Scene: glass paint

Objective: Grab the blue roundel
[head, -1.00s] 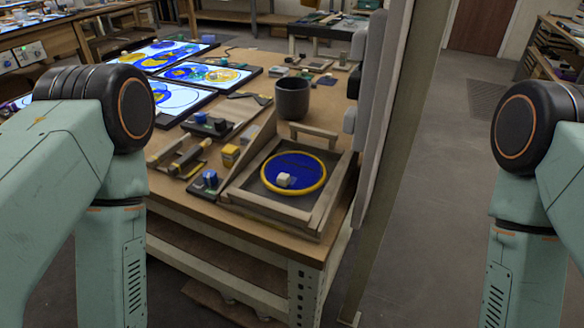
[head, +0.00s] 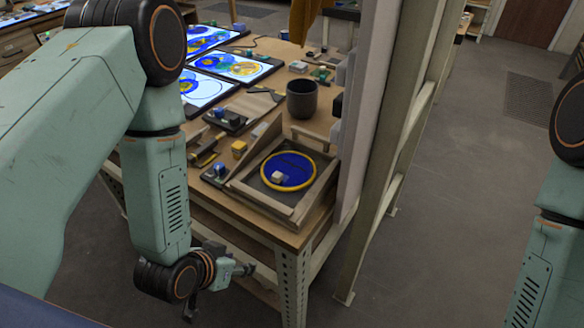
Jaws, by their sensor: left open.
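The blue roundel (head: 291,161) is a flat blue disc with a yellow rim. It lies in a shallow wooden tray (head: 283,212) at the near corner of the workbench, with a small pale block (head: 277,177) on it. My left gripper (head: 232,271) is open and seems empty. It is low in the picture, below and left of the tray, beside the bench's front side and apart from the roundel. Its fingers are small and dark here. Only part of my right arm shows at the right edge; its gripper is out of view.
The workbench (head: 262,103) holds a dark cup (head: 302,99) behind the tray, a yellow block (head: 239,149), small tools and lit panels with coloured glass (head: 239,65). A tall upright post (head: 385,120) stands close right of the tray. The floor (head: 455,225) further right is clear.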

